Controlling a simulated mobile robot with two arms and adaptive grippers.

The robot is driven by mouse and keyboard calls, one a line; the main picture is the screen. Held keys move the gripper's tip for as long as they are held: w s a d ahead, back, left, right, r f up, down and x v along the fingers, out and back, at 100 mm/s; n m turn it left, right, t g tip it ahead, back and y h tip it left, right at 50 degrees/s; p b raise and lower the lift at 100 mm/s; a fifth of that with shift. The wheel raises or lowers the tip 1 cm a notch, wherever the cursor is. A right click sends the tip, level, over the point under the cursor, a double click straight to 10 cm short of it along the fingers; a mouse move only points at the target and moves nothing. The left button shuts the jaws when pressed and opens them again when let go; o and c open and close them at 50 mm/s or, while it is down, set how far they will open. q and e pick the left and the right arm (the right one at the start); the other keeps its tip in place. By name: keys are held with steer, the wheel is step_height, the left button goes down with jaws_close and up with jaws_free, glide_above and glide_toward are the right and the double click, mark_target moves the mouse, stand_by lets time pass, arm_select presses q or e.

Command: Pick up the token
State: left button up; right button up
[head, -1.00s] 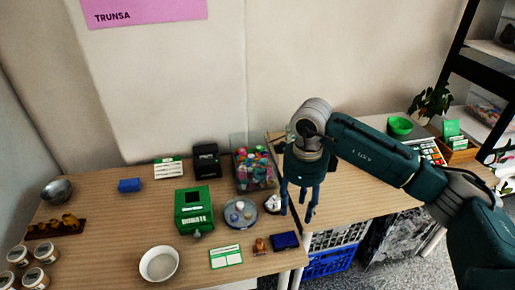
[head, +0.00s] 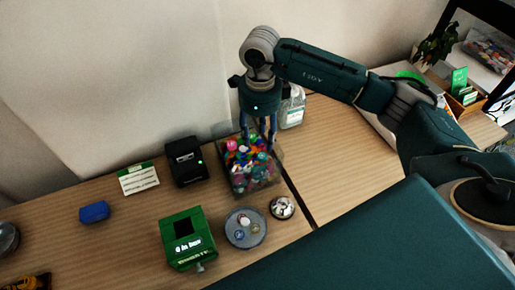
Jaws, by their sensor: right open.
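My right gripper (head: 259,132) is open and points down at the back part of a clear bin (head: 279,178). The bin is full of small colourful pieces (head: 250,165). The fingertips overlap the pieces in the picture, and I cannot tell whether they touch them. A round grey dish (head: 234,237) in front of the bin holds a few small round items (head: 244,221). I cannot tell which of these small things is the token. My left gripper is not in view.
A green donation box (head: 187,239) stands left of the dish. A black device (head: 186,161) and a card (head: 138,178) stand behind it. A silver bell-like object (head: 282,207) is right of the dish. A clear bottle (head: 292,107) stands behind the bin. A blue block (head: 95,212) lies left.

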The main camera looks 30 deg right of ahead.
mark_target(261, 155)
steer(key=shift+s+f, duration=0.15)
steer(key=shift+f, duration=0.45)
steer(key=shift+s+f, duration=0.15)
steer(key=shift+f, duration=0.4)
steer(key=shift+f+p, duration=0.3)
steer(key=shift+f, duration=0.05)
steer(key=f, duration=0.1)
steer(key=f+p, duration=0.1)
steer(key=f, duration=0.1)
steer(key=f+p, duration=0.1)
steer(key=f, duration=0.1)
steer(key=shift+w+d, duration=0.2)
steer(key=shift+w, duration=0.1)
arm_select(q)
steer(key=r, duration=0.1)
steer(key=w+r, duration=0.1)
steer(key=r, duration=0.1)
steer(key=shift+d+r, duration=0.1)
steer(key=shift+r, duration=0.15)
arm_select(e)
steer(key=shift+f, duration=0.25)
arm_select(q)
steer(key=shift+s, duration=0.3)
arm_select(e)
steer(key=c, duration=0.8)
